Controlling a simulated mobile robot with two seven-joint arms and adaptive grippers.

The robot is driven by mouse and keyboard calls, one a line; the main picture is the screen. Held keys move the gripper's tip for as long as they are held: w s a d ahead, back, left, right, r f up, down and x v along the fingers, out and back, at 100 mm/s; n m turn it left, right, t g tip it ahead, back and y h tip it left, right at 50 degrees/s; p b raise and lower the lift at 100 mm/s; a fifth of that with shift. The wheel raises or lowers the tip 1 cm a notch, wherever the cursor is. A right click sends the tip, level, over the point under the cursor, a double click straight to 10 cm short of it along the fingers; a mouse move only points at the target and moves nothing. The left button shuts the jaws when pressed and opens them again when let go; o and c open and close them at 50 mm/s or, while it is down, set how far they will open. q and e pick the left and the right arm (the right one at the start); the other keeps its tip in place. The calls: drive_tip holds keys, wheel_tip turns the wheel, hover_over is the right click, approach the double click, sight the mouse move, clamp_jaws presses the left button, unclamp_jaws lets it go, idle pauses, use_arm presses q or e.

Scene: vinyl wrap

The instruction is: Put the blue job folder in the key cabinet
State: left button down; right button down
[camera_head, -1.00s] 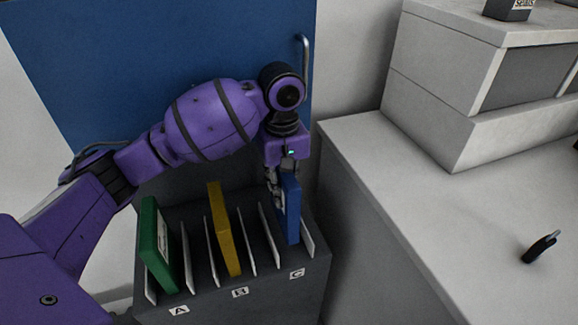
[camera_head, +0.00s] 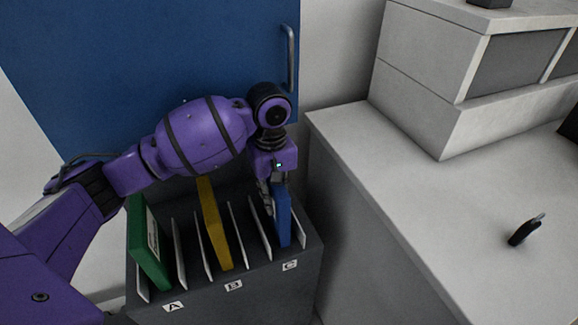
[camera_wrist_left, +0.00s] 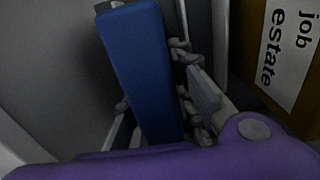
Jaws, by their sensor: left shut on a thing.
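The blue job folder (camera_head: 283,217) stands upright in the slot marked C of a dark grey rack (camera_head: 225,290). It also shows in the left wrist view (camera_wrist_left: 140,60). My left gripper (camera_head: 270,193) points down and is shut on the folder's upper part, with its fingers on both sides of it. In the head view a large blue door or panel (camera_head: 150,65) with a metal handle (camera_head: 290,58) stands behind the rack; whether it belongs to the key cabinet I cannot tell. My right gripper is not in view.
A green folder (camera_head: 148,240) stands in slot A and a yellow folder (camera_head: 214,225) in slot B, with thin white dividers between. A grey counter (camera_head: 430,210) with a small black object (camera_head: 522,232) and a raised grey unit (camera_head: 440,105) are at the right.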

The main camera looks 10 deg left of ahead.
use_arm(q)
drive_tip(key=shift+f, duration=0.6)
drive_tip(key=c, duration=1.4)
unclamp_jaws()
drive_tip(key=shift+r, duration=0.1)
